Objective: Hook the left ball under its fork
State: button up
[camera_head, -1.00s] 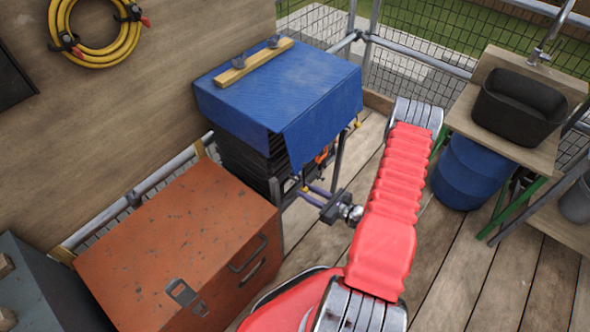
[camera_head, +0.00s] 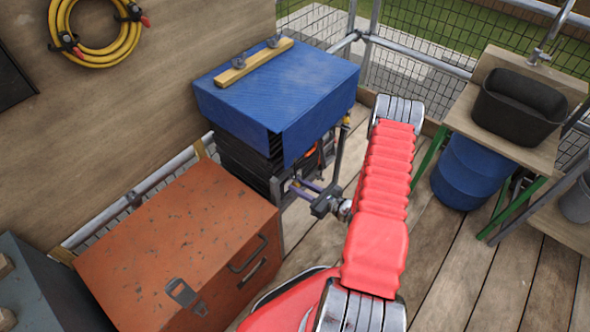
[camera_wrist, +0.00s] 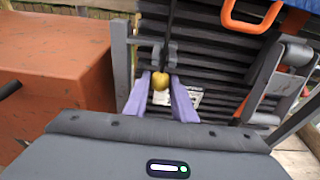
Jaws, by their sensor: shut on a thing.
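In the wrist view, a small yellow ball (camera_wrist: 160,82) hangs at the end of a black cord (camera_wrist: 171,22). It sits between the two purple fingers of my gripper (camera_wrist: 161,88), which is shut on it. A grey fork (camera_wrist: 165,52) shows just above the ball, with the cord running down past it. I cannot tell whether the cord lies between its prongs or whether the ball touches it. In the head view, my gripper (camera_head: 304,188) is low at the front of the covered stack; the held ball is not clear there.
A blue tarp (camera_head: 275,92) covers a dark slatted stack (camera_head: 246,160). Another yellow ball (camera_head: 346,120) is by its right side. An orange handle (camera_wrist: 250,14) hangs near the top. An orange-red chest (camera_head: 175,240) stands close on the left.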

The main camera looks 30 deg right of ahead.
jog(key=shift+w, duration=0.5)
jog(key=shift+r, duration=0.1)
dwell(0.3)
jog(key=shift+r, duration=0.75)
jog(key=o, duration=1.4)
jog(key=shift+a, duration=0.1)
jog(key=shift+c, duration=0.2)
jog(key=shift+s, duration=0.15)
jog(key=s+d+f, duration=0.1)
jog(key=s+d, duration=0.1)
jog(key=s, duration=0.4)
jog(key=shift+s, duration=0.25)
